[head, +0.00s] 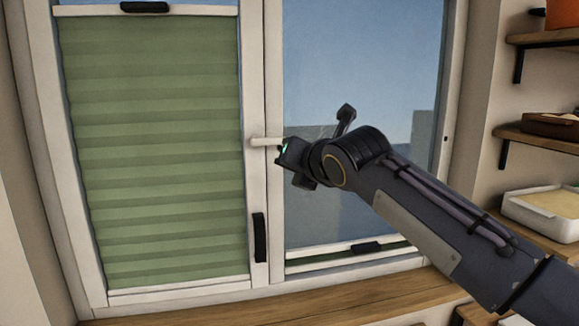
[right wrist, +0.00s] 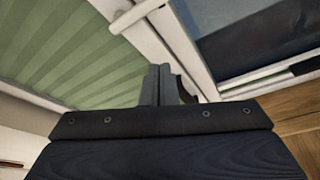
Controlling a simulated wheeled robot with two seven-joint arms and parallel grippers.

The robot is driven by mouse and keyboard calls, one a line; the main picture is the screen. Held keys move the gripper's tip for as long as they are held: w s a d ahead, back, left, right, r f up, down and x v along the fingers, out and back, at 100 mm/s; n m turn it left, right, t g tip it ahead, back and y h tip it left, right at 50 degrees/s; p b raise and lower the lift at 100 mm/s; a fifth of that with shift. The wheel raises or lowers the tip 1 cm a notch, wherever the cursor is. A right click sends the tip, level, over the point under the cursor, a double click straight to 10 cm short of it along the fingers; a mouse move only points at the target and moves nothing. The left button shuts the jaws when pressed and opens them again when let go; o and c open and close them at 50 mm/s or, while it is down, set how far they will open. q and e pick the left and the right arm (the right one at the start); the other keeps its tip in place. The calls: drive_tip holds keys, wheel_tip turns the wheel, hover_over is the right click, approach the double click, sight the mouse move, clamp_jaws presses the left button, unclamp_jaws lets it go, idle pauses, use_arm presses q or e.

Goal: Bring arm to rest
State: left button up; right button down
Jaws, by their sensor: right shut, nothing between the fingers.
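My right arm comes in from the right in the head view and reaches across the right window pane (head: 400,90). My right gripper (head: 283,152) is at the middle window post, close to the white window handle (head: 265,141), which points sideways. I cannot tell from the head view whether they touch. In the right wrist view the fingers (right wrist: 162,82) are together with nothing between them. A white bar that looks like the handle (right wrist: 133,17) shows above and left of them, apart from the fingertips. My left gripper is not in view.
A green pleated blind (head: 155,150) covers the left pane. A black pull (head: 260,237) sits on the middle post. A wooden sill (head: 270,308) runs below. Wall shelves (head: 540,134) at the right hold a brown dish (head: 550,125) and a white tray (head: 515,205), beside my arm.

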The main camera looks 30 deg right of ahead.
drive_tip(key=s+a+f+m+g+y, duration=0.1)
drive_tip(key=s+a+f+m+g, duration=0.2)
drive_tip(key=s+f+m, duration=0.6)
drive_tip(key=s+a+f+m+g+y, duration=0.2)
drive_tip(key=s+f+m, duration=0.7)
drive_tip(key=f, duration=0.5)
drive_tip(key=s+a+f+m+g+y, duration=0.2)
drive_tip(key=s+a+f+m+g, duration=0.2)
drive_tip(key=s+f+m, duration=0.6)
drive_tip(key=f+m, duration=0.1)
drive_tip(key=m, duration=0.1)
drive_tip(key=shift+a+f+m, duration=0.4)
drive_tip(key=c, duration=2.1)
unclamp_jaws()
drive_tip(key=shift+c, duration=0.2)
